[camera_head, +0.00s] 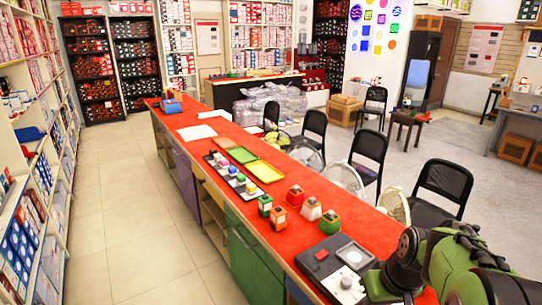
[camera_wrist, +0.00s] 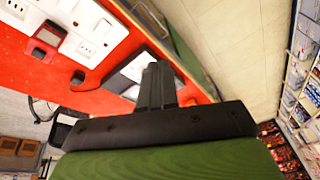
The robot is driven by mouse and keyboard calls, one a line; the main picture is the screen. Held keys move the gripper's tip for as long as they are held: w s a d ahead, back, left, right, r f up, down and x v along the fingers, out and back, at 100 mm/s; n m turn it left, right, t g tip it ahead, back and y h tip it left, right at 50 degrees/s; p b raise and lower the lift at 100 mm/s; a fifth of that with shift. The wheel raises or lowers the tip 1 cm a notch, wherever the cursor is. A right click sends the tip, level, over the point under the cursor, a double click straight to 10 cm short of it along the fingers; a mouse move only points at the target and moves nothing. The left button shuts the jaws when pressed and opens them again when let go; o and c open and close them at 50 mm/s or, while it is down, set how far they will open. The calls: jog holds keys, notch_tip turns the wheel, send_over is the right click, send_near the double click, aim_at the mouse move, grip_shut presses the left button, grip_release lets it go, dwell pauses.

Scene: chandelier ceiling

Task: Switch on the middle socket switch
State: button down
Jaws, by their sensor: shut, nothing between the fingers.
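White socket panels (camera_wrist: 88,28) with small dark holes lie on the red counter at the upper left of the wrist view. Another white plate with a dark part (camera_wrist: 130,75) lies partly behind my fingers. I cannot tell which one holds the middle switch. In the head view a white switch-like unit (camera_head: 343,286) lies at the counter's near end, close beside my arm. My gripper (camera_wrist: 157,75) is shut and empty, its black fingers pointing at the counter edge. Whether they touch anything is unclear. In the head view my arm hides part of the near counter.
On the red counter (camera_head: 225,128) stand several small coloured boxes (camera_head: 296,196), a yellow tray (camera_head: 264,171) and a dark plate (camera_head: 321,257). A red and dark block (camera_wrist: 46,36) lies near the sockets. Black chairs (camera_head: 443,185) line the right side. Floor at left is clear.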

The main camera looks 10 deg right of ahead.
jog(key=s+a+r+t, duration=0.1)
jog(key=s+a+r, duration=0.2)
jog(key=s+a, duration=0.3)
jog(key=s+a+r+n+t, duration=0.1)
jog(key=s+a+r, duration=0.3)
jog(key=s+a, duration=0.2)
jog(key=shift+s+a+t+h, duration=0.3)
jog(key=shift+s+a+h, duration=0.05)
jog(key=shift+s+h, duration=0.1)
jog(key=shift+r, duration=0.1)
